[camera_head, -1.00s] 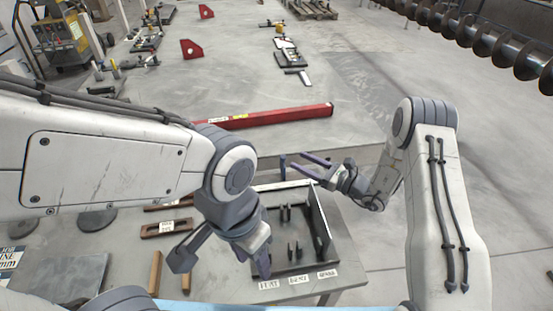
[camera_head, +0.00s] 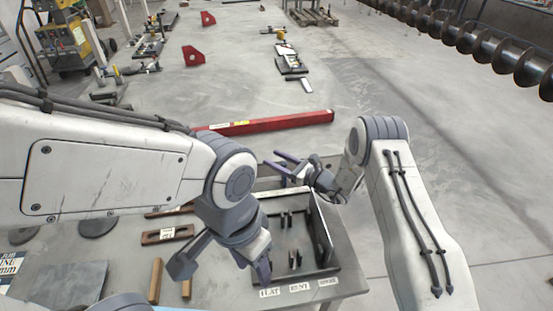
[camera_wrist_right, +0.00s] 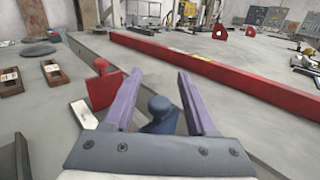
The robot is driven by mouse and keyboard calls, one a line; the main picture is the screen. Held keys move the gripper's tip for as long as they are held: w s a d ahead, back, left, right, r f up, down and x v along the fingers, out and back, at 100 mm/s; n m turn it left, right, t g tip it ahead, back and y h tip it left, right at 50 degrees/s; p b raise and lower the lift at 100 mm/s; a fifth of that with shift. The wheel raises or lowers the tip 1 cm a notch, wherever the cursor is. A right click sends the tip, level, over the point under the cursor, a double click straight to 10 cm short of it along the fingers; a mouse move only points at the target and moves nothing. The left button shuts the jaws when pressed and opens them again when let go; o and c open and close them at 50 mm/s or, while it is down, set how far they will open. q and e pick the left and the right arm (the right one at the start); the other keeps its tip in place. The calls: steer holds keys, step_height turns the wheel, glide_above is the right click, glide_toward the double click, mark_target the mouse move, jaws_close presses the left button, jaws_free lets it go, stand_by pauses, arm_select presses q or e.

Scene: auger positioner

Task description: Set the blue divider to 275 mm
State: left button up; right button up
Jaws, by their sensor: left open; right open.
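The blue divider (camera_wrist_right: 160,112) shows in the right wrist view as a dark blue rounded knob between my right fingers. Its lower part is hidden behind the gripper body. My right gripper (camera_wrist_right: 158,95) is open, with a finger on each side of the knob; I see no grip on it. In the head view my right gripper (camera_head: 279,162) is at the table's far edge, behind the tray. A red divider (camera_wrist_right: 103,84) stands just left of the fingers. My left gripper (camera_head: 222,267) is open and empty over the table, left of the tray.
A black tray (camera_head: 322,235) with small dark parts stands on the table, with labels along its front. Wooden blocks (camera_head: 167,233) lie to its left. A long red beam (camera_head: 265,123) lies beyond the table. A sign (camera_head: 10,268) is at the lower left, its number cut off.

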jaws_close()
stand_by(1.4)
